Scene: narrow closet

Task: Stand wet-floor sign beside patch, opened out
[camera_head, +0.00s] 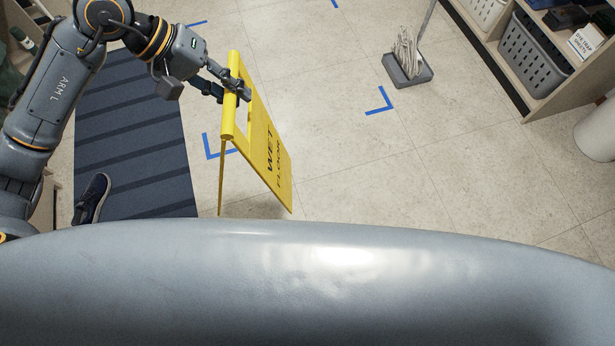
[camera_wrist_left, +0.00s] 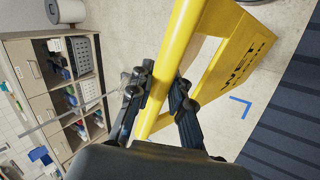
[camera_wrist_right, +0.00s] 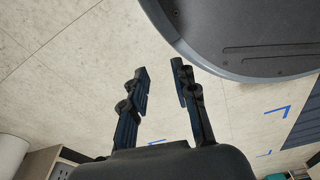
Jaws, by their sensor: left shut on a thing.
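The yellow wet-floor sign (camera_head: 267,155) hangs from my left gripper (camera_head: 238,92), which is shut on its top bar. Its two panels are spread, with the lettered one facing right and the other seen nearly edge-on. I cannot tell whether its feet touch the floor. The left wrist view shows the bar (camera_wrist_left: 172,70) between the fingers (camera_wrist_left: 158,92). No wet patch shows clearly; blue tape corners (camera_head: 388,106) mark out a square of floor, and the sign is by the near-left corner (camera_head: 208,156). My right gripper (camera_wrist_right: 160,82) is open and empty above bare floor.
A dark striped mat (camera_head: 135,140) lies left, with a shoe (camera_head: 92,197) on it. A mop (camera_head: 407,62) stands in a grey pan beyond the far-right tape. Shelves with a grey basket (camera_head: 535,55) and a white cylinder (camera_head: 597,130) line the right. Middle floor is clear.

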